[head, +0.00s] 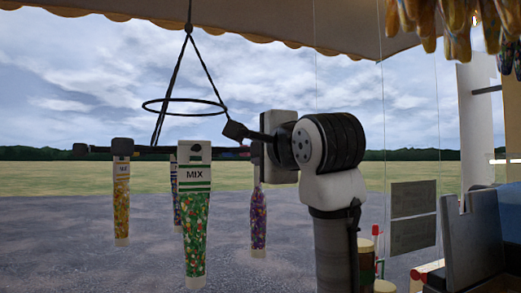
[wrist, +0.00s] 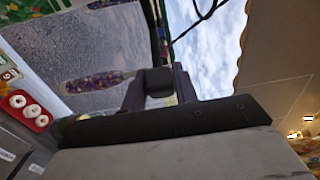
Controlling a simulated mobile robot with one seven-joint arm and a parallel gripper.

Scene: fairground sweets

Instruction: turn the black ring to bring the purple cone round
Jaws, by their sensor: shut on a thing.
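The black ring (head: 155,150) hangs on dark cords and is seen nearly edge-on in the head view. A purple cone (head: 258,222) hangs at its right, below my gripper (head: 246,138). A green MIX cone (head: 194,232) hangs in front, and an orange cone (head: 121,200) at the left. In the wrist view my gripper (wrist: 161,88) is shut on a black block (wrist: 160,82) of the ring. A purple cone (wrist: 92,83) shows beside that block. My gripper hides the ring's right part.
A thinner dark hoop (head: 185,100) and cords hang above the ring, under the awning (head: 250,22). Yellow bags (head: 455,20) hang at the upper right. A stall counter with a grey panel (head: 470,240) stands at the right. The left side is open.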

